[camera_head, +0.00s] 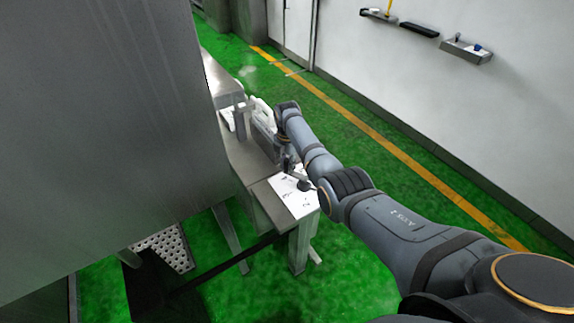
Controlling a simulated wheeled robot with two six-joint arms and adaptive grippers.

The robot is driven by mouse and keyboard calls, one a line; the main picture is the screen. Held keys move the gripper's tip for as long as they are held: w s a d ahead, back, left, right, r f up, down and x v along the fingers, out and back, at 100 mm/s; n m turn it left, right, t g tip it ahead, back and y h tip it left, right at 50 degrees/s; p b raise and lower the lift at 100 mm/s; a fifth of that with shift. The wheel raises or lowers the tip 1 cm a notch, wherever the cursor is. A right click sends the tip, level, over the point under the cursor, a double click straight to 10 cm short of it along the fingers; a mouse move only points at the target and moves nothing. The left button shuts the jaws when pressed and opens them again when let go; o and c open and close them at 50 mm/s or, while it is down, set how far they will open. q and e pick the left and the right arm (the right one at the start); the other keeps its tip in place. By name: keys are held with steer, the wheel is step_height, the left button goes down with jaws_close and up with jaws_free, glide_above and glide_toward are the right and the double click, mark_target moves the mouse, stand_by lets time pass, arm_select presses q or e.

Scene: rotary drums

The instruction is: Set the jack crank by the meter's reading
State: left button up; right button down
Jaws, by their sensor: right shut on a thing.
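My right arm reaches in from the lower right over a steel bench. My right gripper (288,161) is small and partly hidden by my own arm links. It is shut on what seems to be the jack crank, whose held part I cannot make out. A dark knob (304,185) shows just below the gripper, over a white plate (291,198) with dark markings at the bench's near end. A grey box-like device (264,136) stands behind the gripper. I cannot tell which device is the meter, and no reading is legible. My left gripper is out of view.
A large grey metal panel (100,120) fills the left and hides part of the bench (246,160). A perforated metal step (168,248) is below. A wall with small shelves (466,50) stands at the right. Green floor (400,185) with a yellow line lies between.

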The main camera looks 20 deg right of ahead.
steer(key=c, duration=1.1)
jaws_free()
step_height(320, 180, up, 12)
steer(key=shift+f, duration=0.1)
